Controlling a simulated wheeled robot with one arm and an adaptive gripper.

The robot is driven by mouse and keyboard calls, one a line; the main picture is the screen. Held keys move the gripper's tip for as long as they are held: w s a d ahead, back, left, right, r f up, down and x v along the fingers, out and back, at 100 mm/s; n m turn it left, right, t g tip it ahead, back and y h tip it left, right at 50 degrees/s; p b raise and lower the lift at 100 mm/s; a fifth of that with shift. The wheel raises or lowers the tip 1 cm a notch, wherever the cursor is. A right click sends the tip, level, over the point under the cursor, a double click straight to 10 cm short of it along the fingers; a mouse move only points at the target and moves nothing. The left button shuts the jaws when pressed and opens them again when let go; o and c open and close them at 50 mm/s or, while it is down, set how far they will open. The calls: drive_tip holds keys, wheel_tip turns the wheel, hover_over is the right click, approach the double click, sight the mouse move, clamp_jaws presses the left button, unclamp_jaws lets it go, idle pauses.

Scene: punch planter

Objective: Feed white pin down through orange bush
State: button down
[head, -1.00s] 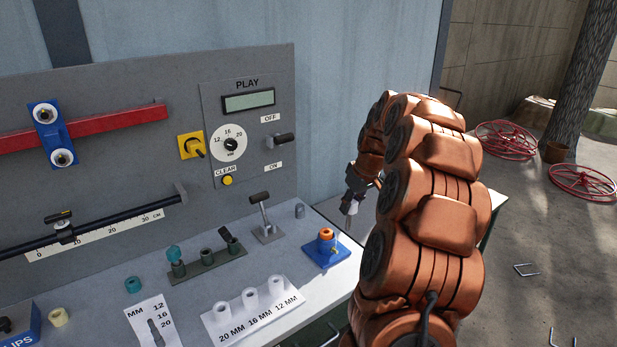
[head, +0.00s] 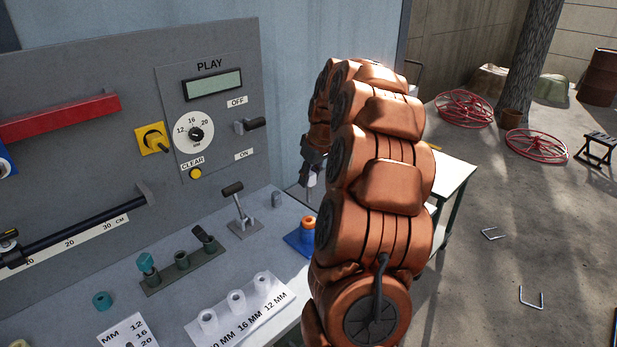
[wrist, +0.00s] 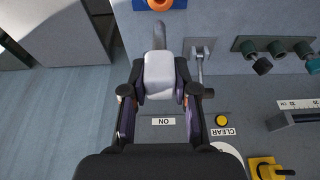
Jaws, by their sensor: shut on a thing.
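My gripper (wrist: 161,92) is shut on the white pin (wrist: 159,75), with one finger on each side of its white block-like head. The pin's grey shank points away from the fingers, toward the blue block (wrist: 181,20). The orange bush (wrist: 160,4) sits in that block and is cut off by the top edge of the wrist view. The shank tip appears apart from the bush. In the head view the orange bush (head: 308,223) stands on the blue block (head: 293,242), partly hidden by my arm. The white pin (head: 312,180) shows above it, pointing downward.
A rail with teal and grey plugs (head: 181,258) and a white holder (head: 238,300) lie further left. The grey upright panel (head: 110,120) rises behind the bench.

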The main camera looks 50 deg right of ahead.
sight(310, 193)
drive_tip(key=shift+f, duration=0.1)
drive_tip(key=shift+s+f+b, duration=0.1)
drive_tip(key=shift+f+b, duration=1.65)
drive_tip(key=shift+f, duration=1.05)
drive_tip(key=shift+b, duration=1)
drive_tip(key=shift+f+b, duration=2.1)
drive_tip(key=shift+f, duration=1.45)
drive_tip(key=c, duration=0.8)
unclamp_jaws()
